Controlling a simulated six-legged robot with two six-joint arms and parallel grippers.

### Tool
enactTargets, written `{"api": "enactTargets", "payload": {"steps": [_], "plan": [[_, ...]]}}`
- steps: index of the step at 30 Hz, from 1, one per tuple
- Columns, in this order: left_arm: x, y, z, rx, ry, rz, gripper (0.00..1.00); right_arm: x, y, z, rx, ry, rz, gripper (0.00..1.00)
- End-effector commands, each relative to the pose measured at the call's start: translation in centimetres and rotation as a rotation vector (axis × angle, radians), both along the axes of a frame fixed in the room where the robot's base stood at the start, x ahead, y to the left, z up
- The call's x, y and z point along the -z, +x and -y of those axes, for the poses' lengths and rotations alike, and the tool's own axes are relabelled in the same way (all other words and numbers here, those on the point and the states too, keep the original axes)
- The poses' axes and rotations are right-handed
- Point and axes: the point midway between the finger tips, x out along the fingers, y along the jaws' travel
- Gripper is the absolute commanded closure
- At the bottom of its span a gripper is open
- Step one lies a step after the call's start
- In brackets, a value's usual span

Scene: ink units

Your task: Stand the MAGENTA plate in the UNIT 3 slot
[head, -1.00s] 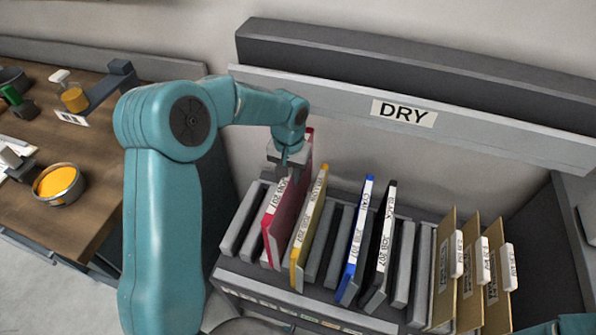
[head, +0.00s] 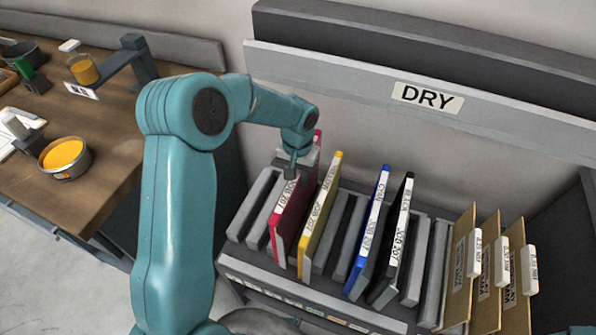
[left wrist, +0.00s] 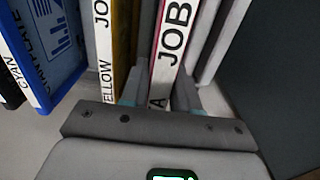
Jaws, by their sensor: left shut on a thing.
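The magenta plate (head: 283,235) stands near the left end of the grey slotted rack (head: 262,262), just left of the yellow plate (head: 320,215). Its white spine label faces me. My left gripper (head: 291,172) is shut on the magenta plate near its upper front edge. In the left wrist view the magenta plate (left wrist: 168,60) runs up between the fingers, with the yellow plate (left wrist: 105,60) beside it. Its lower edge is down among the dividers; I cannot tell whether it rests on the bottom. The slot labels are too small to read. My right gripper is not in view.
The blue cyan plate (head: 367,235) and black plate (head: 393,240) stand farther right, then several brown cards (head: 488,275) with white tabs. A grey beam with a DRY sign (head: 427,97) spans behind. A wooden bench (head: 100,165) with an ink tin (head: 66,158) is at left.

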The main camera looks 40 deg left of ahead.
Motion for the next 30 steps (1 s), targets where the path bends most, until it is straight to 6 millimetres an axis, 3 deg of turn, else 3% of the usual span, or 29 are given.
{"api": "enactTargets", "payload": {"steps": [3, 15, 30], "plan": [[1.8, 0.0, 0.0, 0.0, 0.0, 0.0, 1.0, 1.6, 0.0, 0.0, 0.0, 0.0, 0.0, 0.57], [5.7, 0.0, 0.0, -0.001, 0.0, 0.002, 1.0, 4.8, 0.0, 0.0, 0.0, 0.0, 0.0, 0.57], [5.9, 0.0, 0.0, -0.001, 0.0, 0.002, 1.0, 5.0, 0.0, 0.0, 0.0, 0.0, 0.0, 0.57]]}}
